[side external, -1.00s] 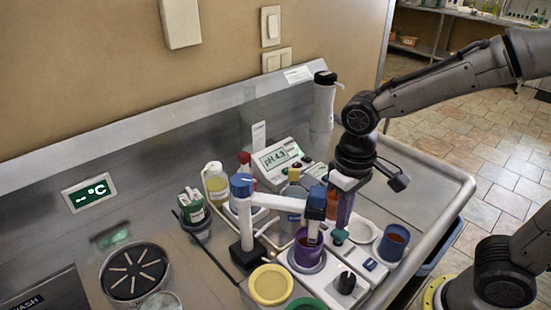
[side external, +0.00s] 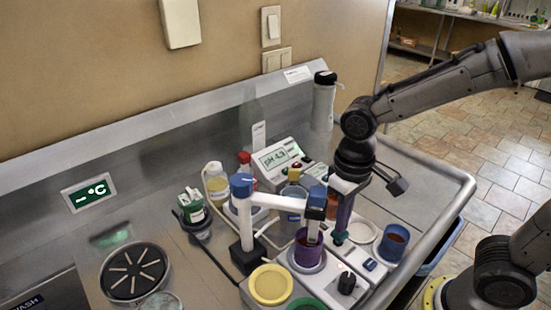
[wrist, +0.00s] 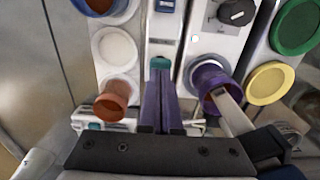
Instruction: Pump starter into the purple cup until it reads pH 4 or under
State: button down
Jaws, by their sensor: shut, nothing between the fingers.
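The purple cup (side external: 308,250) stands upright on a round seat of the white station, and it also shows in the wrist view (wrist: 210,80). Dark reddish liquid shows inside it, and the white probe arm with blue joints (side external: 270,201) reaches down into it. The pH meter (side external: 278,158) behind reads about 4.3, in small digits. My gripper (side external: 341,232) is shut and empty, pointing down just right of the cup. Its purple fingers (wrist: 160,105) end at a teal piece (wrist: 160,63) on the narrow white unit; whether they press it I cannot tell.
A blue cup (side external: 393,243) stands right of my gripper and an orange-brown cup (wrist: 115,95) stands close beside it. A yellow lid (side external: 270,285), bottles (side external: 216,182) and a round dark drain (side external: 135,272) lie left. Bare steel is free at the right.

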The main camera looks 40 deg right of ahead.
jog(key=shift+f, duration=1.05)
jog(key=shift+r, duration=3.55)
dwell(2.3)
